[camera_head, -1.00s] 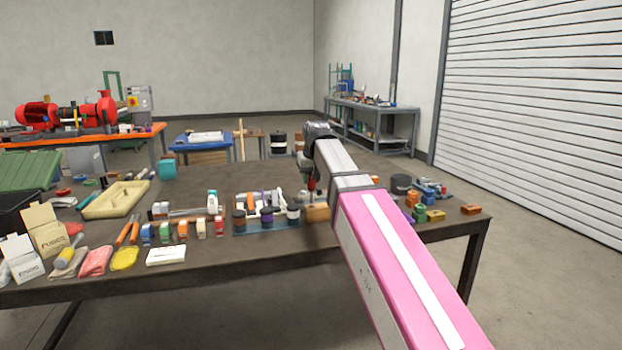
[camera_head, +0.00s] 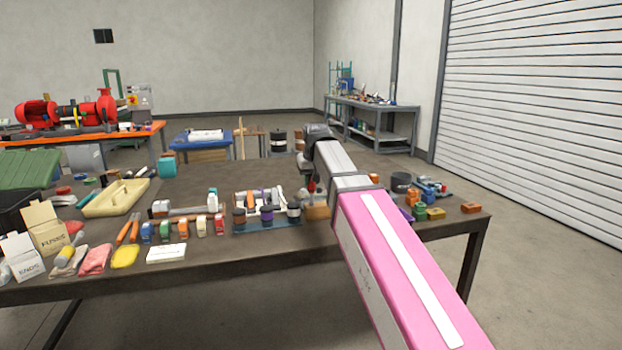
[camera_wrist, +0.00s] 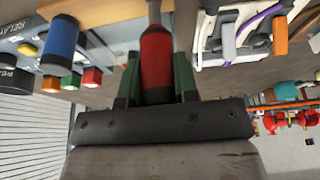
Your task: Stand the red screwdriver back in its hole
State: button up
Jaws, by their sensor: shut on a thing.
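My gripper (camera_wrist: 155,85) is shut on the red screwdriver (camera_wrist: 156,62), with a green finger on each side of its handle. The screwdriver's grey shaft (camera_wrist: 154,14) points toward the wooden block (camera_wrist: 100,10) at the top of the wrist view. The shaft's tip is cut off there, so I cannot tell if it is in a hole. In the head view my gripper (camera_head: 311,181) is low over the wooden block (camera_head: 317,212), with the screwdriver roughly upright. My arm partly covers the block, and its holes are hidden.
Bare table (camera_head: 215,262) lies in front.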

aim_at(311, 189)
jog(key=shift+f, duration=1.95)
jog(key=o, duration=1)
jog(key=shift+r, duration=0.1)
jog(key=v, duration=1)
jog(key=shift+s+r, duration=0.15)
jog(key=shift+r, duration=0.1)
